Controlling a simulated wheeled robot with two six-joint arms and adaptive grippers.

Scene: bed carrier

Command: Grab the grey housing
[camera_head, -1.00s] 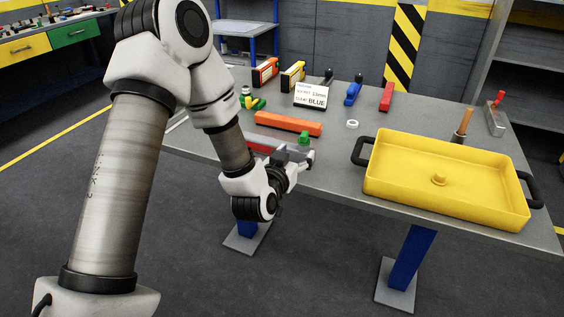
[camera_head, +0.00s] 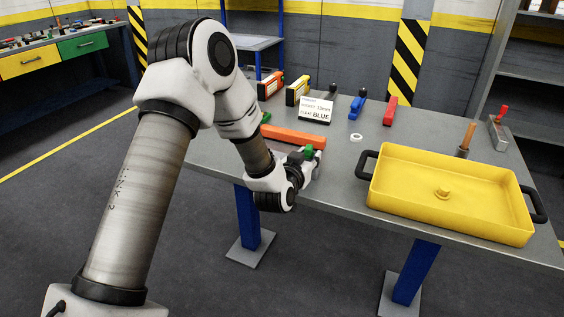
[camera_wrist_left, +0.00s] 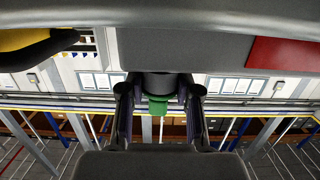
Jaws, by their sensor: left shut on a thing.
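The grey housing (camera_wrist_left: 158,84) is a dark grey rounded part in the left wrist view, with a green piece (camera_wrist_left: 158,106) on it. It sits between the fingers of my left gripper (camera_wrist_left: 158,98), which is shut on it. In the head view, my left gripper (camera_head: 308,163) is at the table's near edge, with the green piece (camera_head: 308,151) showing just above it. The grey part is mostly hidden by the gripper there. I cannot tell whether it still touches the table. My right gripper is not in view.
An orange bar (camera_head: 293,136) lies just behind the gripper. A yellow tray (camera_head: 397,202) with black handles stands to the right on the grey table (camera_head: 338,174). A label sign (camera_head: 316,112), a blue tool (camera_head: 357,107) and a red block (camera_head: 390,111) stand farther back.

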